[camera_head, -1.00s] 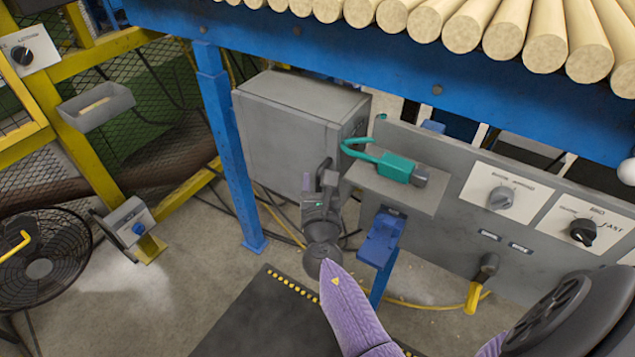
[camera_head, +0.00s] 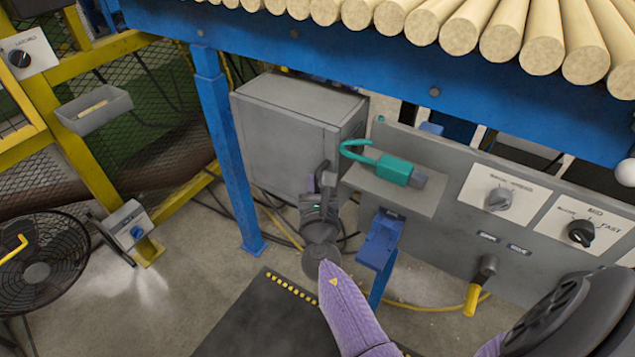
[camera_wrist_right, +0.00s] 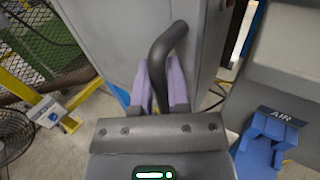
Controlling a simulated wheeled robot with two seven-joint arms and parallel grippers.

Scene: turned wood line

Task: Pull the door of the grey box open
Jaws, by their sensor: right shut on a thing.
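The grey box (camera_head: 310,97) stands on the floor behind the blue leg, under the blue table. Its door (camera_head: 275,145) looks shut or nearly so; I cannot tell if there is a gap. In the right wrist view the dark bent handle (camera_wrist_right: 168,42) stands out from the grey door (camera_wrist_right: 108,35). My right gripper (camera_head: 322,180) is at the lower right edge of the door. Its purple fingers are shut around the handle in the right wrist view (camera_wrist_right: 162,85). My left gripper is not in view.
A blue leg (camera_head: 228,150) stands just left of the box. A grey panel with knobs (camera_head: 450,235) and a shelf bearing a green padlock (camera_head: 392,168) are to the right. A blue AIR holder (camera_head: 380,240) is close by my wrist. A fan (camera_head: 40,260) stands at the left.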

